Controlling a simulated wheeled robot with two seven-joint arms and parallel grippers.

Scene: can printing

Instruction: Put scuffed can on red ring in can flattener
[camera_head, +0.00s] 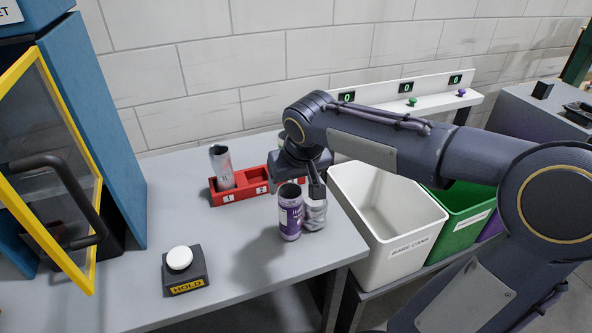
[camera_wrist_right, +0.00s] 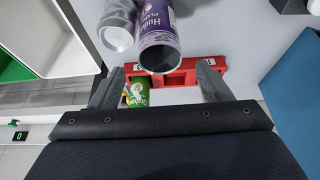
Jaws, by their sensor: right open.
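My right gripper (camera_head: 304,184) is open, pointing down over the table beside a purple can (camera_head: 290,213) and a plain silver can (camera_head: 316,211). A pale grey can with reddish marks (camera_head: 221,167) leans in slot 1 of the red rack (camera_head: 232,197). I cannot tell for sure which can is the scuffed one. A blue machine with a yellow-framed door (camera_head: 48,215) stands left. No red ring shows.
A HOLD button (camera_head: 183,270) sits on the table's front left. A white bin (camera_head: 392,235) and a green bin (camera_head: 459,222) stand right of the table. A green can (camera_wrist_right: 136,93) is by the rack. The table's front middle is clear.

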